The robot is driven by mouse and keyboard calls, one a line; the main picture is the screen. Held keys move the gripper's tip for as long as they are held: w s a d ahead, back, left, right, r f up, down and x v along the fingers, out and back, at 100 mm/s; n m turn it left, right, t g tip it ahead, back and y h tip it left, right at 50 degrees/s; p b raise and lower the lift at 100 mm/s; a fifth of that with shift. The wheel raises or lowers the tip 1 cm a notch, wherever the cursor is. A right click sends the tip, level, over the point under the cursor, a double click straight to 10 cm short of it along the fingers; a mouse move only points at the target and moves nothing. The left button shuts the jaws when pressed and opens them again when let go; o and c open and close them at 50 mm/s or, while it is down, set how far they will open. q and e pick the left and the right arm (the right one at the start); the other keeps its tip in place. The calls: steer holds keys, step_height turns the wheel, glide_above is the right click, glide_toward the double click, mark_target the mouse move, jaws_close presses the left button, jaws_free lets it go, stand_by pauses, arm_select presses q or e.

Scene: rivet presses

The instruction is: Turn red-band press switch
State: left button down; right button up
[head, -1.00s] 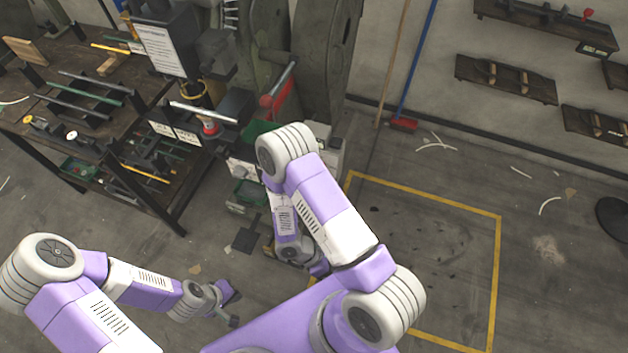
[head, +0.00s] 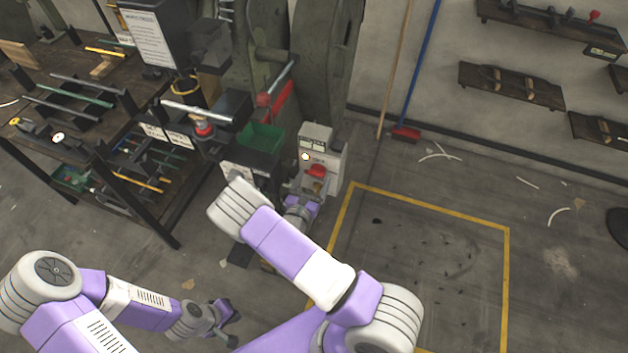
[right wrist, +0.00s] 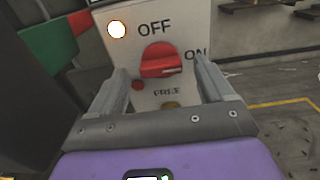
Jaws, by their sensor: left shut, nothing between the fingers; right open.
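The switch box (head: 335,160) is pale grey-white and stands beside the press in the head view. Its red knob (head: 316,171) also shows large in the right wrist view (right wrist: 160,60), with OFF above and ON to its right. The knob's grip ridge lies roughly level. A pale lamp (right wrist: 117,30) glows left of OFF. My right gripper (head: 313,187) is open in front of the box; in its wrist view the fingers (right wrist: 165,92) stand either side of the knob, with gaps to it. My left gripper (head: 229,334) is shut and empty, low over the floor.
The green press (head: 325,60) has a red part (head: 282,100) and a green bin (head: 262,137) near the box. A workbench (head: 110,75) with tools stands left. A broom (head: 406,132) leans against the wall. The yellow-outlined floor area (head: 430,260) is mostly clear.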

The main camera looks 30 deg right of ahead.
steer(key=shift+w+d, duration=0.4)
steer(key=shift+d, duration=0.1)
steer(key=c, duration=1)
steer(key=shift+c, duration=0.2)
